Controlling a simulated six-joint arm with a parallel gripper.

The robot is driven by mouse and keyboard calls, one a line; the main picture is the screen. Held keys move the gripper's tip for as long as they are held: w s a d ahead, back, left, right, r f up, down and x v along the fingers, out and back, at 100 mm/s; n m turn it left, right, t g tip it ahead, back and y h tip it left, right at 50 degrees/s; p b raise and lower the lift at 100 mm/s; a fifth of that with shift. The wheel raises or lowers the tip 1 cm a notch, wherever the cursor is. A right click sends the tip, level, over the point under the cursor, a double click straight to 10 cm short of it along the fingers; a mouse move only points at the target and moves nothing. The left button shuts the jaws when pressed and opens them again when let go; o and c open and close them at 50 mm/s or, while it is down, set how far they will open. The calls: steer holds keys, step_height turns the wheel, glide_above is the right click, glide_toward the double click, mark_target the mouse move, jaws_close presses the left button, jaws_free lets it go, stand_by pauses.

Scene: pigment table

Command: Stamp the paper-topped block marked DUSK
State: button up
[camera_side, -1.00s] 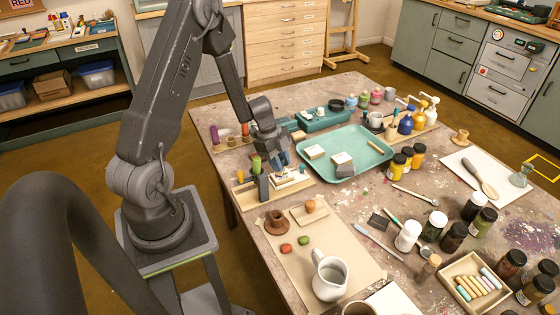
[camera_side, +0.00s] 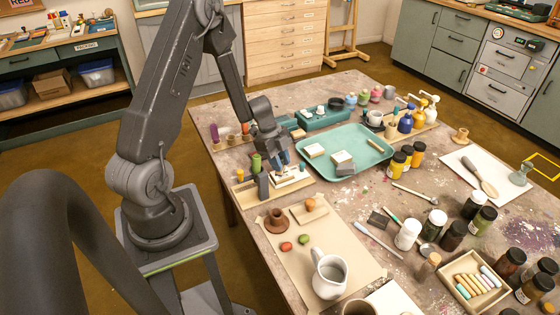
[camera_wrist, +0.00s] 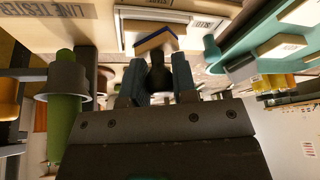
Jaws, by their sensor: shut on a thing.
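My gripper (camera_wrist: 160,82) has its blue fingers shut on the dark handle of a stamp (camera_wrist: 155,40), whose head shows a wooden layer and a blue edge. In the side view my gripper (camera_side: 285,163) is low over the left part of the table, above a pale, white-topped item (camera_side: 291,175) beside the teal tray. Whether the stamp touches that item I cannot tell. Two paper-topped blocks, one at the left (camera_side: 314,150) and one near the middle (camera_side: 341,157), sit in the teal tray (camera_side: 362,170).
A wooden rack (camera_side: 245,193) with a green cylinder (camera_side: 256,164) stands left of my gripper. Paint jars (camera_side: 398,162) stand right of the tray. A white jug (camera_side: 328,275) stands nearer the front.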

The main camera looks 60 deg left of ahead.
steer(key=shift+s, duration=0.1)
steer(key=shift+r, duration=3.5)
